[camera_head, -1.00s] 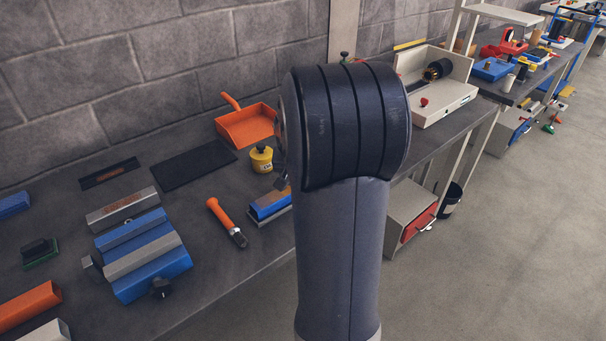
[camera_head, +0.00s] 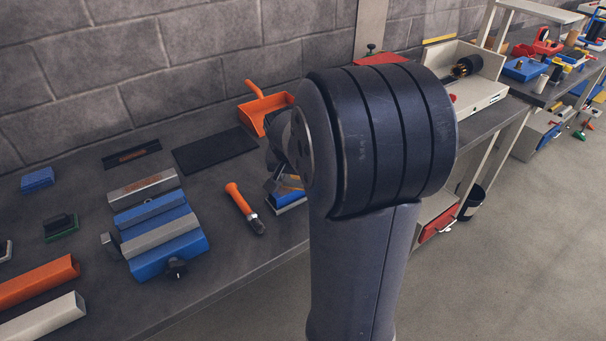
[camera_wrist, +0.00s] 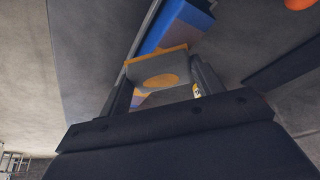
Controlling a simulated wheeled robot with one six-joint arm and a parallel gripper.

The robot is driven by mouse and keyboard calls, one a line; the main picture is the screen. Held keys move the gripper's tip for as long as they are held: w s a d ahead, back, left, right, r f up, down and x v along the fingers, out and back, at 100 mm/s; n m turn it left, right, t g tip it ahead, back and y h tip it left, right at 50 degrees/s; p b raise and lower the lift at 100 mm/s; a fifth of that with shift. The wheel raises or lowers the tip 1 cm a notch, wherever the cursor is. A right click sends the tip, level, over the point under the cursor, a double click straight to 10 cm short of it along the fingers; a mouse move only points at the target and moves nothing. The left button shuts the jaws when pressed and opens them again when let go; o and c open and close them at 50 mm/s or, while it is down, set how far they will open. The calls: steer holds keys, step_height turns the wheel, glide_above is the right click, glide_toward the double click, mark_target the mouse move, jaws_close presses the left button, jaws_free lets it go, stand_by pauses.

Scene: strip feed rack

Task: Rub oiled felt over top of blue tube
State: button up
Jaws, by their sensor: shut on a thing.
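My gripper (camera_wrist: 163,74) is shut on a grey block with an orange oval and a yellow-orange edge (camera_wrist: 160,72), apparently the oiled felt. The blue tube (camera_wrist: 180,22) lies just beyond the block in the wrist view, with an orange part beside it. Whether the block touches the tube cannot be told. In the head view my arm hides most of the gripper (camera_head: 277,180); a blue piece with an orange top (camera_head: 290,193), seemingly the same tube, shows just below it at the bench edge.
An orange-handled tool (camera_head: 244,208) lies left of my gripper. A blue and grey fixture (camera_head: 163,240) with a black knob stands further left. A black mat (camera_head: 215,150) and an orange dustpan (camera_head: 264,108) lie behind. Orange (camera_head: 38,283) and white (camera_head: 45,320) tubes lie front left.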

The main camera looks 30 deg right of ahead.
mark_target(285, 189)
steer(key=shift+s+a+b, duration=0.1)
steer(key=shift+a+b, duration=0.3)
steer(key=shift+a, duration=1.55)
steer(key=shift+d+p, duration=0.85)
steer(key=shift+d, duration=4.3)
steer(key=shift+w+d, duration=0.2)
steer(key=shift+d, duration=1.05)
steer(key=shift+s+a+b, duration=0.15)
steer(key=shift+a+b, duration=0.45)
steer(key=shift+a, duration=2.6)
steer(key=shift+s+a+b, duration=0.1)
steer(key=shift+a+b, duration=0.45)
steer(key=shift+a, duration=2.65)
steer(key=shift+r+p, duration=1.95)
steer(key=shift+r, duration=0.65)
